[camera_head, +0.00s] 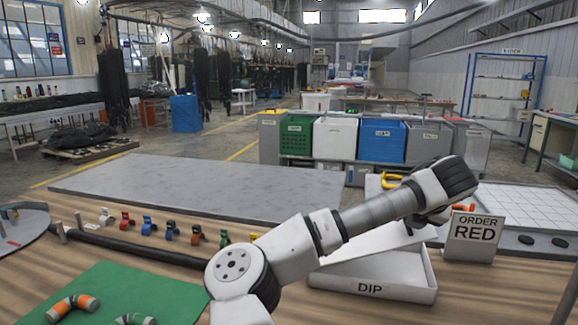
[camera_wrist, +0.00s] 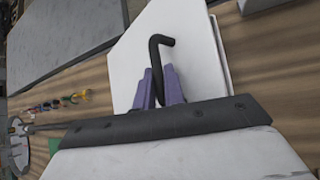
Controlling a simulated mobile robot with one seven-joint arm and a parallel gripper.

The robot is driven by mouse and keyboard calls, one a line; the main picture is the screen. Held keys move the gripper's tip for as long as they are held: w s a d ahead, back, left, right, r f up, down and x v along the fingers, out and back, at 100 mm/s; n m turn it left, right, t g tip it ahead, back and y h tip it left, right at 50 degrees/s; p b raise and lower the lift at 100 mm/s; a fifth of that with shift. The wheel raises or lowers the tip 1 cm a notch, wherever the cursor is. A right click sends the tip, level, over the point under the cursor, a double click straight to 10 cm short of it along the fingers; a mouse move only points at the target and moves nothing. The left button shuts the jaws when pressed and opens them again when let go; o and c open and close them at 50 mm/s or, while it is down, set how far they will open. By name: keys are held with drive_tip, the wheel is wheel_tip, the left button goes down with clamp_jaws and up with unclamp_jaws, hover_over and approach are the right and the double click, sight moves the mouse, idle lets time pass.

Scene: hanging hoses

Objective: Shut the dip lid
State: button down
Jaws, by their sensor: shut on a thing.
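The white dip box (camera_head: 405,291) stands on the wooden table, with DIP on its front wall. Its white lid (camera_head: 352,253) is tilted up off the box, open at the front, with the inside of the box partly visible. In the wrist view the lid (camera_wrist: 190,42) is a white panel with a bent black handle (camera_wrist: 160,44). My gripper (camera_wrist: 160,84) has its purple fingers shut on this handle. In the head view my wrist hides the fingers and handle.
An ORDER RED sign (camera_head: 474,237) stands close to the right of the box. Several coloured clamps (camera_head: 172,232) and a black hose (camera_head: 130,247) lie to the left. A green mat (camera_head: 130,290) holds short hose pieces. A white grid tray (camera_head: 530,210) is at the right.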

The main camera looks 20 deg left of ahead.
sight(417, 232)
drive_tip(key=shift+m+y, duration=0.4)
drive_tip(key=shift+y, duration=0.5)
drive_tip(key=shift+d+f+b, duration=0.3)
drive_tip(key=shift+f+b, duration=0.25)
drive_tip(key=shift+f, duration=0.2)
drive_tip(key=shift+d+f+b, duration=0.3)
drive_tip(key=shift+f+b, duration=0.2)
drive_tip(key=shift+f, duration=0.2)
drive_tip(key=shift+d+f+b, duration=0.3)
drive_tip(key=shift+f+b, duration=0.25)
drive_tip(key=shift+f, duration=0.2)
drive_tip(key=shift+w+d+f+m+y+b, duration=0.15)
drive_tip(key=shift+d+f+y+b, duration=0.15)
drive_tip(key=shift+f+b, duration=0.65)
drive_tip(key=shift+s+d+f+m+y+b, duration=0.1)
drive_tip(key=shift+d+f+m+y+b, duration=0.25)
drive_tip(key=shift+f+b, duration=0.6)
drive_tip(key=shift+w+d+f+y+b, duration=0.15)
drive_tip(key=shift+f+y+b, duration=0.3)
drive_tip(key=shift+f+b, duration=0.5)
drive_tip(key=shift+s+r, duration=0.1)
